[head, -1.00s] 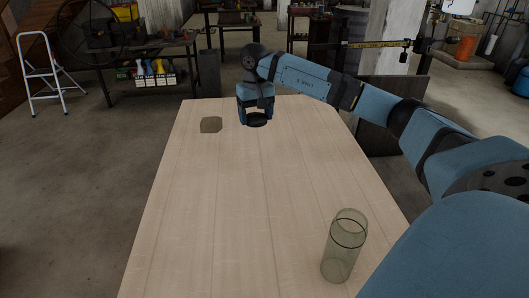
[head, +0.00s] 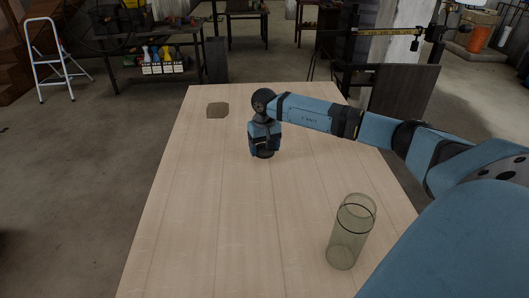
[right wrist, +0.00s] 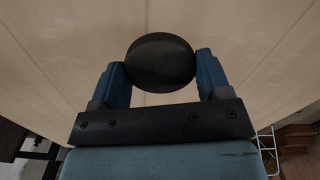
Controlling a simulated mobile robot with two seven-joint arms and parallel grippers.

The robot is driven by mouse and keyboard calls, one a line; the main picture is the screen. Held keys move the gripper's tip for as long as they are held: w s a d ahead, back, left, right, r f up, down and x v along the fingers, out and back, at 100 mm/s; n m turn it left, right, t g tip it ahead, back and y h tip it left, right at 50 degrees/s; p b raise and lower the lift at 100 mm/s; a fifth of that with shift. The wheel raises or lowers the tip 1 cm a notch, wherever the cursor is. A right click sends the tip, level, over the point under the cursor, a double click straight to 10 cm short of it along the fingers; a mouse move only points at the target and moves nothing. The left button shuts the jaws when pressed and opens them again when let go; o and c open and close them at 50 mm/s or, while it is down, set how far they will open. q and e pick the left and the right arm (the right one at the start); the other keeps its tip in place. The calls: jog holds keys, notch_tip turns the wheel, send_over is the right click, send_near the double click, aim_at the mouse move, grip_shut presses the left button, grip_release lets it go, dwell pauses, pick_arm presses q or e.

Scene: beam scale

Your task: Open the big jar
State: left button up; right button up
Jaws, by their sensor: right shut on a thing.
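The big jar (head: 345,250) is a tall, clear greenish glass cylinder. It stands upright at the front right of the table, and no lid shows on its top. My right gripper (head: 264,147) is over the middle of the table, pointing down, well behind and left of the jar. It is shut on a round black lid (head: 264,154). In the right wrist view the lid (right wrist: 160,62) sits between the two blue fingers of my right gripper (right wrist: 162,72). Whether the lid touches the table is hard to tell. My left gripper is not in view.
A flat brown many-sided piece (head: 218,110) lies at the table's far left. The wooden table (head: 200,210) is otherwise clear on its left and front. My right arm spans the right side above the table. A yellow beam scale (head: 390,32) stands beyond the table.

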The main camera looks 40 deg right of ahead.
aim_at(264, 148)
jog(key=shift+f, duration=1.3)
jog(key=shift+f, duration=0.15)
jog(key=o, duration=1)
notch_tip(264, 148, up, 12)
jog(key=shift+r+p, duration=0.2)
jog(key=shift+p, duration=0.35)
